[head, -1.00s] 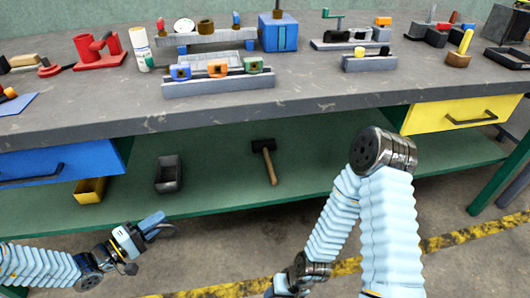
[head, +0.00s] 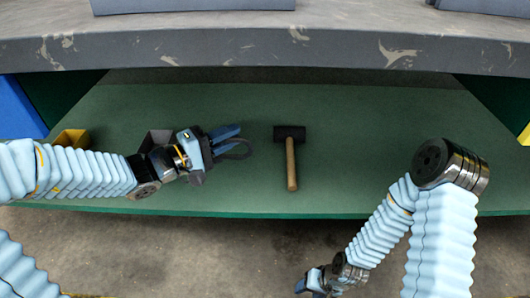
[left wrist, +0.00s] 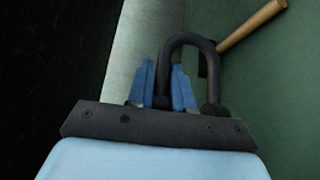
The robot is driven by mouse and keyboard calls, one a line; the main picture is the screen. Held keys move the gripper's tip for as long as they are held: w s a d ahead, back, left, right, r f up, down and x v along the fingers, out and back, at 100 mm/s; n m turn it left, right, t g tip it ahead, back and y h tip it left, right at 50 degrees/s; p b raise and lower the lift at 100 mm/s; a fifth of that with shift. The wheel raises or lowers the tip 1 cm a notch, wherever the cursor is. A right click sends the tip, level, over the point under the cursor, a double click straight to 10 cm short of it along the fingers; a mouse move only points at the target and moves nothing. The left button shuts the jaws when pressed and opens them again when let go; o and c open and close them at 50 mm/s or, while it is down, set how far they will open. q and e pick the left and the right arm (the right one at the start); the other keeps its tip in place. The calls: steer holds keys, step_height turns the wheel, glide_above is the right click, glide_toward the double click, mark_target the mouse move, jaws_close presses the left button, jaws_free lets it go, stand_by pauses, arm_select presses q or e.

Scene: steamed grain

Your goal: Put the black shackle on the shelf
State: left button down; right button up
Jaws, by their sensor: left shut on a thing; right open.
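The black shackle (left wrist: 188,42) is a dark U-shaped piece held in my left gripper (left wrist: 165,85), whose blue fingers are shut on it in the left wrist view. In the head view my left gripper (head: 232,141) reaches over the green lower shelf (head: 360,140), and the shackle (head: 240,153) shows as a dark loop at its fingertips. I cannot tell from these views whether the shackle touches the shelf.
A mallet with a black head and wooden handle (head: 291,163) lies on the shelf just right of the left gripper. A dark bin (head: 155,139) and a yellow bin (head: 70,139) stand to the left. The shelf right of the mallet is clear. The grey worktop edge (head: 330,48) overhangs above.

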arm_select(q)
steer(key=w+d+f, duration=0.1)
steer(key=w+f, duration=0.2)
steer(key=w+d+f+b, duration=0.1)
steer(key=w+f, duration=0.1)
steer(key=w, duration=0.1)
steer(key=w+d+f, duration=0.2)
steer(key=w+f, duration=0.1)
steer(key=w, duration=0.1)
steer(key=shift+f+b, duration=0.3)
steer(key=shift+b, duration=0.1)
steer(key=shift+w+f+b, duration=0.15)
steer(key=shift+f+b, duration=0.15)
steer(key=shift+f, duration=1.25)
steer(key=shift+f, duration=0.15)
steer(key=c, duration=1)
jaws_free()
